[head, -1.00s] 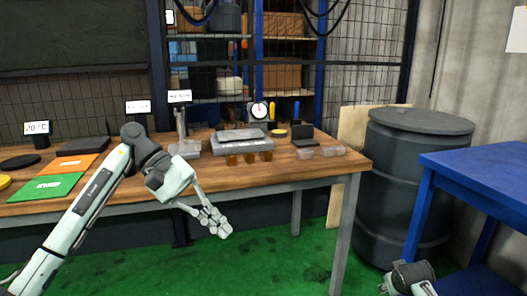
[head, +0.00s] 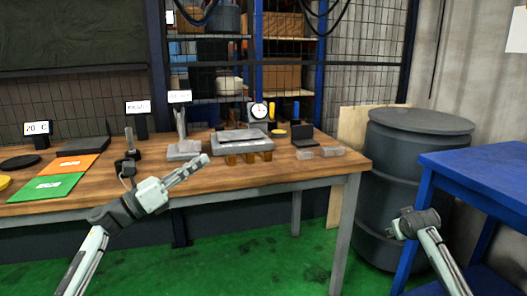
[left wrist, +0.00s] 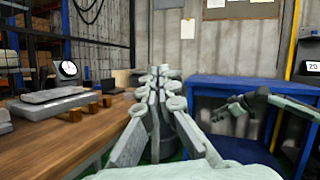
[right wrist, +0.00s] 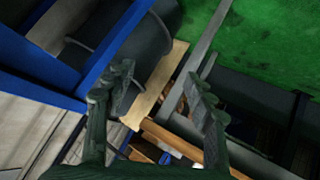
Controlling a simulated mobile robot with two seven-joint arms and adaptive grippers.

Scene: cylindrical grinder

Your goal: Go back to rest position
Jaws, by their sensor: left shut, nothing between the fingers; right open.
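My left gripper (head: 186,170) is in front of the wooden workbench (head: 300,176), pointing up and to the right. Its fingers are together and empty, as the left wrist view (left wrist: 158,82) also shows. My right arm comes in at the lower right of the head view, in front of the blue table; its gripper is hard to make out there. In the right wrist view my right gripper (right wrist: 160,98) has its two fingers wide apart with nothing held between them.
A dark drum (head: 400,185) stands right of the workbench, and a blue table (head: 480,170) is at the far right. The bench carries a grey device (head: 240,138), several small brown blocks (head: 249,158), a green mat (head: 45,187) and an orange mat (head: 68,165). Green floor lies open in front.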

